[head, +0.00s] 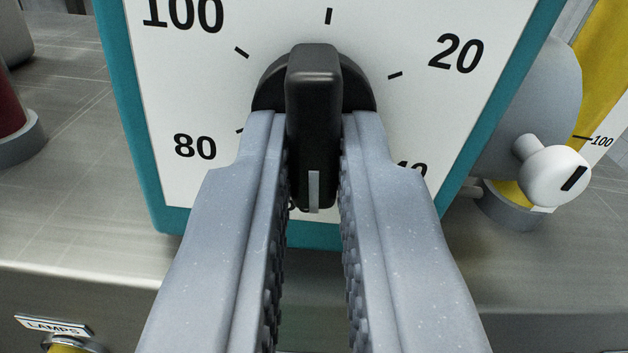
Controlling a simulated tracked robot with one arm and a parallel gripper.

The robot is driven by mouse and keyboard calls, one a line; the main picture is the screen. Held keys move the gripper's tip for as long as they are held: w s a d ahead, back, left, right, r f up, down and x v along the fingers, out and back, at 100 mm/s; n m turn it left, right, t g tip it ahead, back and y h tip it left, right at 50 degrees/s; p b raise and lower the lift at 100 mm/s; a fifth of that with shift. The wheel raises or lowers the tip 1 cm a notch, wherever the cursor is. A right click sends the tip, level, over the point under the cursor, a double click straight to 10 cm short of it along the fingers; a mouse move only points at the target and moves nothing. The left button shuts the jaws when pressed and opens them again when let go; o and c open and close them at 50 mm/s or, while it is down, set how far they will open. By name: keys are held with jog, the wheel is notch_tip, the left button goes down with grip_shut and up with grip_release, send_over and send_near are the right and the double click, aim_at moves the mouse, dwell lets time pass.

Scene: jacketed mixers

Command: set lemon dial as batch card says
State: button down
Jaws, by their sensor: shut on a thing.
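My gripper (313,135) is shut on a black dial knob (313,85), with one finger on each side of its bar. The knob stands on a white dial face (400,30) with a teal border (131,125). The numbers 100, 20 and 80 are readable, and 40 is partly covered by the right finger. The knob's grey pointer mark points straight down in the picture, at a number mostly hidden by the knob, between 80 and 40. No batch card is in view, and no label shows whether this is the lemon dial.
At right is a white knob (560,176) with a black mark, beside a yellow part with a scale marked 100 (610,130). A dark red vessel (10,105) stands at left on the grey metal surface (75,150). A LAMPS label (53,326) is at lower left.

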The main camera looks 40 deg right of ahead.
jog(key=shift+m+b, duration=0.5)
jog(key=shift+m, duration=0.2)
jog(key=shift+r, duration=0.15)
jog(key=c, duration=1.5)
grip_release()
jog(key=shift+b+v, duration=0.4)
jog(key=shift+v, duration=0.5)
jog(key=b+v, duration=0.2)
jog(key=v, duration=1)
jog(key=shift+w, duration=0.1)
